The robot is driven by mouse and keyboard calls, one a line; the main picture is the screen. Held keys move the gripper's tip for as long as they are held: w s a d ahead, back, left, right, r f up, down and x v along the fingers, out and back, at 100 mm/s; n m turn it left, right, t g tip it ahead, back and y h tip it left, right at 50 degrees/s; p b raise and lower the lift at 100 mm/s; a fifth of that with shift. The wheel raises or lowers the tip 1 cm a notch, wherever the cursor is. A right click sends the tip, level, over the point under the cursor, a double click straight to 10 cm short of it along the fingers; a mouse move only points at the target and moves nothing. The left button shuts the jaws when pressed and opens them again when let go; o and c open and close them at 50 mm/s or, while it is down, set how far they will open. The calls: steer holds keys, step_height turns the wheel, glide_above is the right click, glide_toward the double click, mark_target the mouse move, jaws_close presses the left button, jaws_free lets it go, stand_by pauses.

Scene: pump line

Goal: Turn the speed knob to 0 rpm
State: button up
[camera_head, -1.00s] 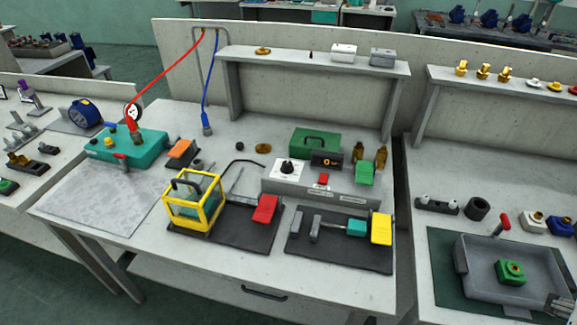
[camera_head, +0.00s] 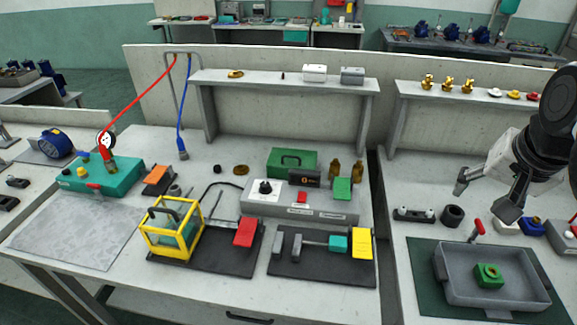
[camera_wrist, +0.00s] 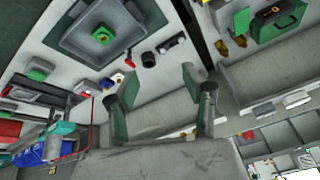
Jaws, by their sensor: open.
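The speed knob (camera_head: 265,187) is a black knob on a white dial plate at the left end of a grey control box (camera_head: 310,209) on the middle bench. A small dark display (camera_head: 305,179) with an orange digit, apparently 0, stands on the box to the right of the knob. My gripper (camera_head: 482,202) is at the right of the head view, above the right bench, open and empty, well apart from the knob. In the wrist view my gripper (camera_wrist: 155,92) shows two spread fingers with nothing between them. The knob's pointer is too small to read.
A yellow-framed cage (camera_head: 172,228) is at front left. A grey tray (camera_head: 450,277) lies on the right bench.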

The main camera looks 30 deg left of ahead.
steer(key=w+a+r+g, duration=0.15)
steer(key=w+a, duration=0.45)
steer(key=a, duration=0.6)
steer(key=m+g+h+p, duration=0.1)
steer(key=g+p, duration=0.1)
steer(key=g, duration=0.1)
glide_above(265, 184)
step_height(265, 184, down, 13)
step_height(265, 184, down, 13)
steer(key=shift+w+f, duration=0.1)
jaws_close()
